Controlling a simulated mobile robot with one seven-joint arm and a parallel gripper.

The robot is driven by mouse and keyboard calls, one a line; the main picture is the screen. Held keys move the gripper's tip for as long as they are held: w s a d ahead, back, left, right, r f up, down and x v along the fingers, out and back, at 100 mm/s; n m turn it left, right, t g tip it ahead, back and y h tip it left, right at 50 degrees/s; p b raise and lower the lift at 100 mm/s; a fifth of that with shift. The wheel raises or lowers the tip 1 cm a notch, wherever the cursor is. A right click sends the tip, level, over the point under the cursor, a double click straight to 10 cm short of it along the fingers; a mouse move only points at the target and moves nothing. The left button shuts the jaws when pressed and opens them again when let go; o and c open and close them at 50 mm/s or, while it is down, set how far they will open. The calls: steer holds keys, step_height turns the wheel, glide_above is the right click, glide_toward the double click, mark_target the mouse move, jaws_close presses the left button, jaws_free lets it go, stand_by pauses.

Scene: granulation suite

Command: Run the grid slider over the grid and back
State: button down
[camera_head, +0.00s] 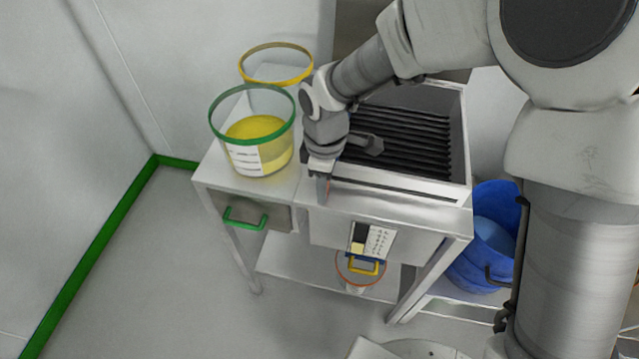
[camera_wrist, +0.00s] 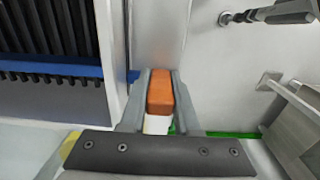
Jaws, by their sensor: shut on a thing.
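The grid (camera_head: 405,145) is a row of dark bars in a pale metal box on the bench; part of it also shows at the upper left of the wrist view (camera_wrist: 50,30). The grid slider has a blue, toothed strip (camera_wrist: 60,70) along one end of the bars and an orange handle (camera_wrist: 160,92) outside the box wall. My gripper (camera_head: 323,188) is at the front left corner of the box. In the wrist view its fingers are shut on the orange handle. My arm hides the strip in the head view.
A clear tub with a green rim (camera_head: 252,100) and yellow contents stands left of my gripper. A yellow-rimmed tub (camera_head: 276,47) is behind it. The bench front has a green handle (camera_head: 246,219) and a panel (camera_head: 372,240). A blue bin (camera_head: 482,255) is at the right.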

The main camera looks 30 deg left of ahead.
mark_target(447, 221)
steer(key=shift+w+d+r+p, duration=0.1)
steer(key=shift+w+d+p, duration=0.45)
steer(key=shift+d, duration=1.5)
steer(key=shift+w+d+f+p, duration=0.1)
steer(key=shift+w+d+p, duration=0.4)
steer(key=shift+d, duration=1.6)
steer(key=shift+w+d+r+p, duration=0.2)
steer(key=shift+w+d, duration=0.6)
steer(key=shift+d, duration=1.25)
steer(key=shift+f, duration=0.1)
steer(key=shift+w+d+p, duration=0.55)
steer(key=shift+d+p, duration=0.15)
steer(key=shift+d, duration=1.25)
steer(key=shift+w+d+p, duration=0.6)
steer(key=shift+d+p, duration=0.05)
steer(key=shift+d, duration=1.3)
steer(key=shift+w+d+p, duration=0.55)
steer(key=shift+d+p, duration=0.15)
steer(key=shift+d, duration=1.25)
steer(key=c, duration=0.6)
jaws_free()
steer(key=shift+o, duration=0.2)
step_height(447, 221, up, 17)
steer(key=p, duration=0.4)
